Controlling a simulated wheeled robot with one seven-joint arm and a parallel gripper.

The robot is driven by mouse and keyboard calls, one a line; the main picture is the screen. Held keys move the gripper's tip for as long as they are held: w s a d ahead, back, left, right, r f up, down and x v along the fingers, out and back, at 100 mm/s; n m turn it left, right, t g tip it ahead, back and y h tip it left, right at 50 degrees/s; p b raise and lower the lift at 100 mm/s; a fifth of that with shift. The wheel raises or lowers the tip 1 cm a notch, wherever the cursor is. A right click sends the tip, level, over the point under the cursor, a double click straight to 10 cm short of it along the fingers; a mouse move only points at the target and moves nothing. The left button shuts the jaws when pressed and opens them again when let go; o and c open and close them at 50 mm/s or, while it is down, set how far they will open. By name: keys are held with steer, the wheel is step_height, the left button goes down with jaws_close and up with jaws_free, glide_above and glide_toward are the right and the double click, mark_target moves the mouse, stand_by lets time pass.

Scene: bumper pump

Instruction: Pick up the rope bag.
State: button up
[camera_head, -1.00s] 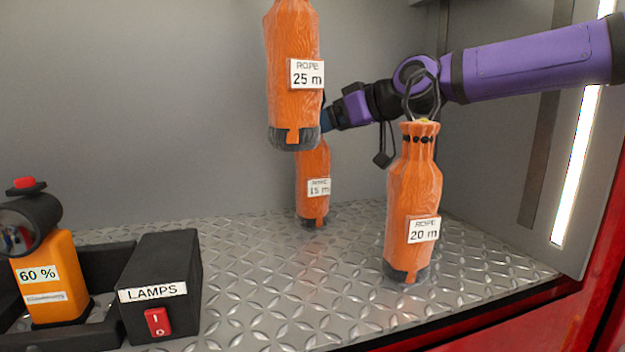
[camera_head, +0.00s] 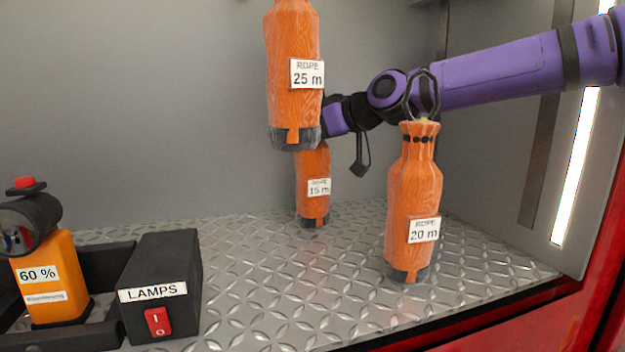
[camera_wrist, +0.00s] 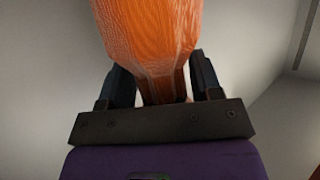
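Three orange rope bags show in the head view. The 25 m bag (camera_head: 291,105) hangs above the shelf, its top cut off. The 15 m bag (camera_head: 313,170) stands behind it, its upper part hidden. The 20 m bag (camera_head: 412,200) stands upright at front right with a dark loop on top. My gripper is hidden behind the 25 m bag in the head view. In the wrist view my gripper (camera_wrist: 163,80) is open, with the narrowing part of an orange bag (camera_wrist: 150,35) between its fingers. Its label is not visible, so I cannot tell for sure which bag it is.
A black LAMPS box (camera_head: 160,285) with a red switch and an orange 60 % device (camera_head: 50,280) in a dark holder stand at left. The metal shelf (camera_head: 290,285) is clear in the middle. A wall with a light strip (camera_head: 575,165) bounds the right.

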jaws_close()
